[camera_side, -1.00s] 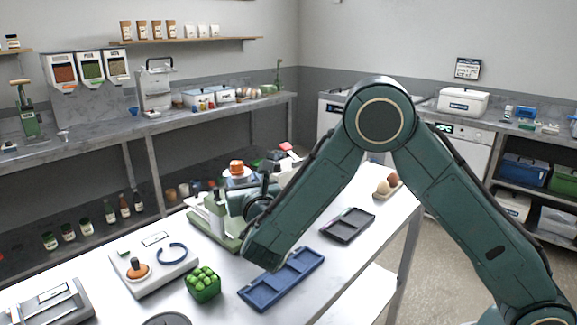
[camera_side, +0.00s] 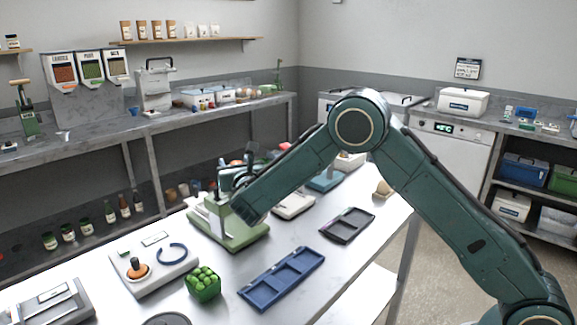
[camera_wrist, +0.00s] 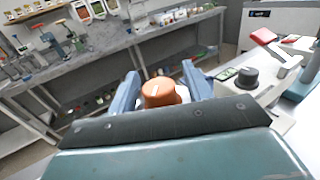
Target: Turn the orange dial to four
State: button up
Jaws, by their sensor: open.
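The orange dial (camera_wrist: 160,92) shows in the wrist view as a round orange knob with a pale mark on top. My gripper (camera_wrist: 160,72) is open, with one blue-grey finger on each side of the dial. I cannot tell whether either finger touches it. In the side view my gripper (camera_side: 234,172) is at the back of the table, above the green stand, and it mostly hides the dial there. The numbers around the dial cannot be read.
A dark knob (camera_wrist: 247,76) on a pale device stands right of the dial. The table between the trays is clear.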

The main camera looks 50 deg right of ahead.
jog(key=c, duration=1)
jog(key=shift+m+h, duration=0.3)
jog(key=shift+h, duration=0.1)
jog(key=shift+s+d+m+g+h, duration=0.1)
jog(key=shift+m+g+h, duration=1.45)
jog(key=shift+h, duration=0.35)
jog(key=shift+o, duration=0.2)
jog(key=shift+s+d+m+g+h, duration=0.1)
jog(key=shift+d+m+g+h, duration=0.05)
jog(key=shift+m+g+h, duration=1)
jog(key=shift+d+g, duration=0.1)
jog(key=shift+g, duration=0.6)
